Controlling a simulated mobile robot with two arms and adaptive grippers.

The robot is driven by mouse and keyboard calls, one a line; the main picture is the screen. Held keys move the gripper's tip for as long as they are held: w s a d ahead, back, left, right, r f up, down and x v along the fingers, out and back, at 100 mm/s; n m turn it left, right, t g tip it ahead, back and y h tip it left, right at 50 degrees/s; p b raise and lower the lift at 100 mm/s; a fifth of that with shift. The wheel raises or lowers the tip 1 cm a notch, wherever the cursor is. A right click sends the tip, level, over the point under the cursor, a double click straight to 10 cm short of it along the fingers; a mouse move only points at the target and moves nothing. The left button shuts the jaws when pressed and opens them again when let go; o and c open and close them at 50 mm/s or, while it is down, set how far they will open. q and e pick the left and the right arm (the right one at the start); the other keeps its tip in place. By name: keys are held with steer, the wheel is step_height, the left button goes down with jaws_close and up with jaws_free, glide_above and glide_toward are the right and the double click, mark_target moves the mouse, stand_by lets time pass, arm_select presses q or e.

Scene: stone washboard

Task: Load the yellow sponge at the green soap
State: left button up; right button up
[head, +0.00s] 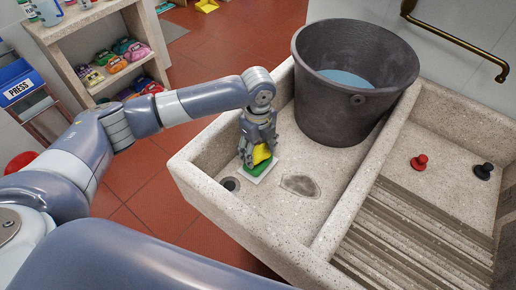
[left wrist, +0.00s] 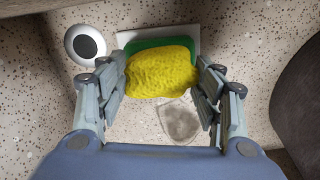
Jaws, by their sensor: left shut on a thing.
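My left gripper (head: 258,150) is down in the left basin of the stone washboard (head: 225,200). It is shut on the yellow sponge (head: 262,155), which shows between its fingers in the left wrist view (left wrist: 162,74). The green soap (head: 259,166) lies on a white plate (head: 252,178) on the basin floor. In the left wrist view the sponge covers much of the green soap (left wrist: 150,44). The sponge overlaps the soap in both views; I cannot tell for sure whether they touch. My right gripper is in neither view.
A dark bucket (head: 355,100) with water stands in the same basin, right of my left gripper. Red (head: 419,162) and black (head: 483,171) stoppers sit in the ribbed right section. A shelf (head: 72,45) stands behind.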

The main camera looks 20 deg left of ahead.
mark_target(258, 151)
arm_select(q)
steer(key=shift+p, duration=0.3)
stand_by(0.7)
steer(key=shift+s+f, duration=0.1)
steer(key=shift+f, duration=0.05)
stand_by(0.7)
step_height(258, 151, up, 7)
steer(key=p, duration=0.8)
steer(key=shift+p, duration=0.3)
stand_by(0.6)
